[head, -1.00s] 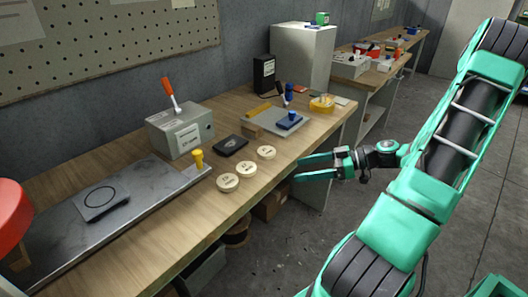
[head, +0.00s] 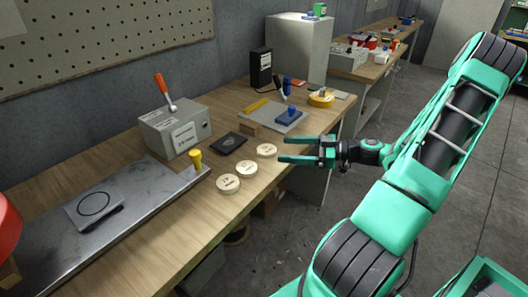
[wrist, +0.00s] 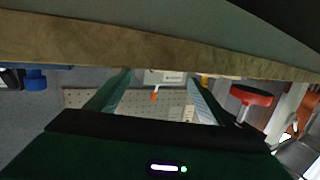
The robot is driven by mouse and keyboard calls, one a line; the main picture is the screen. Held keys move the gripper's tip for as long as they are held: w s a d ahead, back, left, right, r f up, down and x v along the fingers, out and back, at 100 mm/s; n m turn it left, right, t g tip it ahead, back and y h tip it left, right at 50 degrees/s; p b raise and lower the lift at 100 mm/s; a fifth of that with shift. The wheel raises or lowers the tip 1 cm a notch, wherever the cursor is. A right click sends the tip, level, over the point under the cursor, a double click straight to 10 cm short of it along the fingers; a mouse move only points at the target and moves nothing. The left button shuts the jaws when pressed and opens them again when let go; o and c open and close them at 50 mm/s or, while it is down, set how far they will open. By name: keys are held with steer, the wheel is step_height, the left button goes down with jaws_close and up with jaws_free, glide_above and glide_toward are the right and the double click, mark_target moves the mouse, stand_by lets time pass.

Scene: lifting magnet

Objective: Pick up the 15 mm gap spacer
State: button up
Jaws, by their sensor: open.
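Three pale round discs with dark printed labels lie in a slanting row near the front edge of the workbench: a near disc (head: 228,184), a middle disc (head: 247,168) and a far disc (head: 266,150). The print is too small to read, so I cannot tell which is the 15 mm gap spacer. My gripper (head: 281,149) is open and empty at the bench's front edge, its fingertips pointing left just beside the far disc. In the wrist view the open fingers (wrist: 160,88) show with the bench edge across them; no disc is recognisable there.
The wooden bench (head: 150,235) carries a grey box with a red lever (head: 175,128), a yellow-knobbed peg (head: 195,160), a black flat block (head: 228,143), a steel plate (head: 140,208) and a grey plate with a blue item (head: 288,117). Open floor lies right.

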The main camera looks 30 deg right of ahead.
mark_target(269, 149)
steer(key=shift+x, duration=2.8)
steer(key=shift+s, duration=0.1)
steer(key=c, duration=1.1)
